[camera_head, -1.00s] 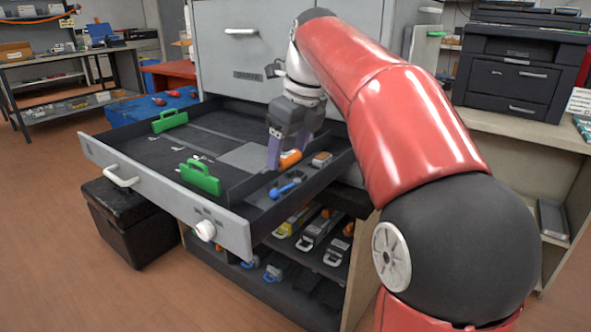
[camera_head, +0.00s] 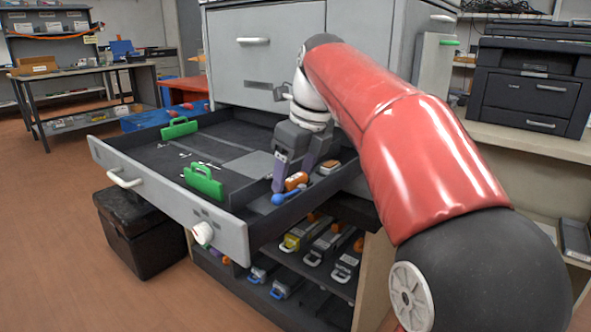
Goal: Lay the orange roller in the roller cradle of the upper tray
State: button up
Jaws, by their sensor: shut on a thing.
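The orange roller (camera_head: 297,181) is between the purple fingers of my gripper (camera_head: 291,183), which is shut on it. My gripper points down over the narrow right-hand compartment of the upper tray (camera_head: 160,187), which is a wide, pulled-out dark tray with a grey front. The near finger covers part of the roller. I cannot tell whether the roller touches the compartment floor. Two green upright pieces (camera_head: 204,182) stand on the tray's left part, one near and one far. I cannot make out for certain which part is the roller cradle.
A blue tool (camera_head: 289,198) lies just in front of the roller, and a small brown-topped block (camera_head: 330,167) lies to its right. A low divider borders this compartment. Below, a shelf (camera_head: 330,283) holds several cartridges. A black box (camera_head: 135,235) stands on the floor at left.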

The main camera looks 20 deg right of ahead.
jog(key=o, duration=1)
jog(key=shift+d+f, duration=0.1)
jog(key=shift+f, duration=0.45)
jog(key=shift+o, duration=0.2)
jog(key=shift+r, duration=0.45)
jog(key=p+v, duration=0.4)
jog(key=v, duration=0.8)
jog(key=shift+r, duration=0.45)
jog(key=shift+w, duration=0.1)
